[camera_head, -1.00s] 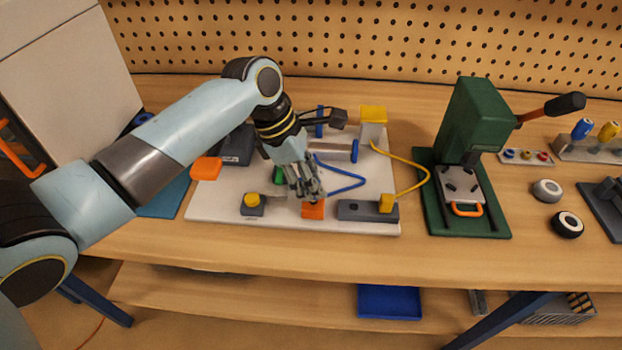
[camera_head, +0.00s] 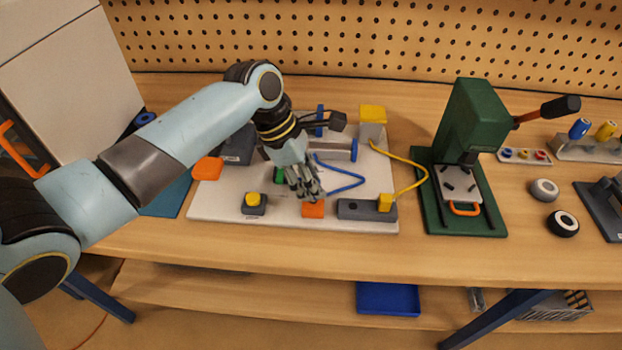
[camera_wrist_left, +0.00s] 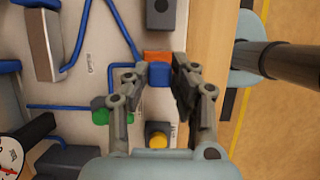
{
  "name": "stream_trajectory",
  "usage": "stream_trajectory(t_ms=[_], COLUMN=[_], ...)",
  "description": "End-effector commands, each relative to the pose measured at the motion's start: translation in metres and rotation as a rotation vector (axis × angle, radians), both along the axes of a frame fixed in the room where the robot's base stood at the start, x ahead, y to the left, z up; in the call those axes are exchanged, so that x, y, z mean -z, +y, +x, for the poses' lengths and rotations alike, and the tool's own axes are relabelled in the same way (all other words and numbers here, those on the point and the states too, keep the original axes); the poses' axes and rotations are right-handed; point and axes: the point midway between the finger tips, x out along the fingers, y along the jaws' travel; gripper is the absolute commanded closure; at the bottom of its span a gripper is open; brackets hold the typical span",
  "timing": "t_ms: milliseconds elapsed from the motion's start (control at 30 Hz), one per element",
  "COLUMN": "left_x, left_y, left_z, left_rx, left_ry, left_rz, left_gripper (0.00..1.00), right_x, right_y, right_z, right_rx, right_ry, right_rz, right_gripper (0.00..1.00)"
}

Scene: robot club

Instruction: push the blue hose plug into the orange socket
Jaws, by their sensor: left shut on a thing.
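The blue hose plug (camera_wrist_left: 159,73) is between the two fingers of my left gripper (camera_wrist_left: 162,72) in the left wrist view, and the gripper is shut on it. The orange socket (camera_wrist_left: 158,55) lies directly beyond the plug, its edge against the plug's edge in that view. I cannot tell how deep the plug sits. In the head view my left gripper (camera_head: 312,194) is just above and behind the orange socket (camera_head: 313,210); the fingers hide the plug there. A blue hose (camera_head: 345,183) runs across the white board near the gripper. My right gripper is not in view.
The white board (camera_head: 225,208) also carries a yellow button (camera_head: 253,199), a grey block with a yellow plug (camera_head: 385,202) and a yellow cable (camera_head: 412,185). A green press (camera_head: 470,125) stands to the right. The table's front strip is clear.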

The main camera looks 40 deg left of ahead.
Motion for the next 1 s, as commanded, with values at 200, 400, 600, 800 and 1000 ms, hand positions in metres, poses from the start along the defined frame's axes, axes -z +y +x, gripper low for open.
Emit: stream_trajectory(t_ms=[200, 400, 600, 800, 1000], left_x=[0.0001, 0.0013, 0.0041, 0.0056, 0.0057], left_y=[0.0000, -0.0001, 0.0000, 0.0001, 0.0000], left_z=[0.0000, 0.0002, 0.0002, 0.0003, 0.0002], left_rx=[0.000, 0.000, 0.000, 0.000, 0.000], left_ry=[0.000, 0.000, 0.000, 0.000, 0.000], left_rz=[0.000, 0.000, 0.000, 0.000, 0.000], left_gripper=[1.00, 1.00, 1.00, 1.00, 1.00], right_x=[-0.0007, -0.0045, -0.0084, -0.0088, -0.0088], right_y=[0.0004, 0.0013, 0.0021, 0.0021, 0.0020], right_z=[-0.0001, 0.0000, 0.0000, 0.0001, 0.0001], right_rx=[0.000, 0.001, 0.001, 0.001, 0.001], right_ry=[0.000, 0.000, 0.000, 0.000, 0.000], right_rz=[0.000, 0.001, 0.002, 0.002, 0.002], right_gripper=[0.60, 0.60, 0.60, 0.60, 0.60])
